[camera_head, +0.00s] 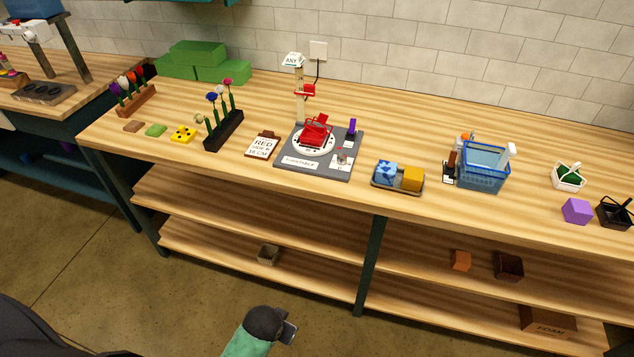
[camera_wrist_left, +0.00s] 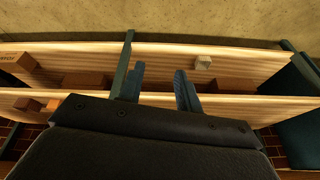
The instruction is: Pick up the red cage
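The red cage (camera_head: 315,130) sits on the round white plate of the grey turntable base (camera_head: 294,162) on the workbench. My left gripper (camera_head: 289,333) is low at the bottom of the head view, in front of the bench and well away from the cage. In the left wrist view my left gripper (camera_wrist_left: 160,84) has its two fingers apart with nothing between them. That view shows the lower shelves; the red cage is not in it. My right gripper is not in view.
A post with a sign (camera_head: 293,60) stands behind the cage. A sign card (camera_head: 263,145) and a black flower rack (camera_head: 223,131) are left of the turntable. A tray of blue and yellow blocks (camera_head: 398,177) and a blue basket (camera_head: 482,166) are right. The bench's front edge lies between gripper and cage.

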